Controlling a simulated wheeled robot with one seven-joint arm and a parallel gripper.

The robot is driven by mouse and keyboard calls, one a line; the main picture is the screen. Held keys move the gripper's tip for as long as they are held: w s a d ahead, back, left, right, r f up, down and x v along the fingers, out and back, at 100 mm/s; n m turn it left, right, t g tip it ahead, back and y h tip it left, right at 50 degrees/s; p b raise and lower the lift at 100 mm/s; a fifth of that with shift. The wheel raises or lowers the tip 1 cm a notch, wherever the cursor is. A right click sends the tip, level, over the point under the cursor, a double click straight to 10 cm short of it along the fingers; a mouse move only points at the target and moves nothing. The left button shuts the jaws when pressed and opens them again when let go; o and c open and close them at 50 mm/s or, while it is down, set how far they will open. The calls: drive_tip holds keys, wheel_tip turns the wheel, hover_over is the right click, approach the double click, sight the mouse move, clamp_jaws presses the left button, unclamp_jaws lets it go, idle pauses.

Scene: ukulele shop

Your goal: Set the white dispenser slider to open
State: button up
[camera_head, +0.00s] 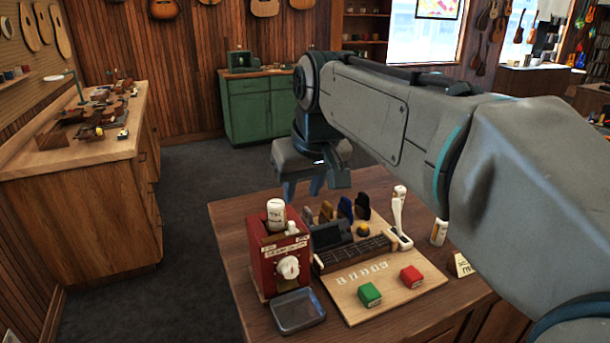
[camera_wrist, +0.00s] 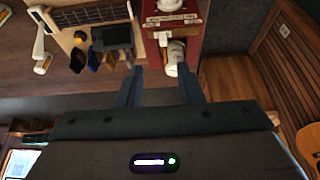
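The red dispenser box (camera_head: 262,258) stands at the left end of the wooden table, with a white round knob (camera_head: 288,267) on its front. On its top are a white bottle (camera_head: 276,214) and a small white piece (camera_head: 292,228), which looks like the slider; its setting is too small to read. In the wrist view, the small white piece (camera_wrist: 162,38) is beside the bottle (camera_wrist: 176,55). My gripper (camera_head: 303,188) is open and empty, above and behind the box. In the wrist view its fingers (camera_wrist: 160,72) point toward the box's top, apart from the slider.
A dark tray (camera_head: 297,312) lies before the box. A workbench (camera_head: 90,205) is at left, with open floor between.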

drive_tip(key=shift+v, duration=1.7)
drive_tip(key=s+d+f+m, duration=0.1)
drive_tip(key=s+d+f, duration=0.3)
drive_tip(key=f, duration=0.3)
drive_tip(key=s+d+f+m+g+h, duration=0.1)
drive_tip(key=s+d+f, duration=0.2)
drive_tip(key=s+f, duration=0.2)
drive_tip(key=s+d+f+m, duration=0.2)
drive_tip(key=s+d+f, duration=0.2)
drive_tip(key=f, duration=0.5)
drive_tip(key=shift+s+d+h, duration=0.3)
drive_tip(key=shift+s+d, duration=0.05)
drive_tip(key=shift+s, duration=0.45)
drive_tip(key=shift+o, duration=0.3)
drive_tip(key=shift+a, duration=0.15)
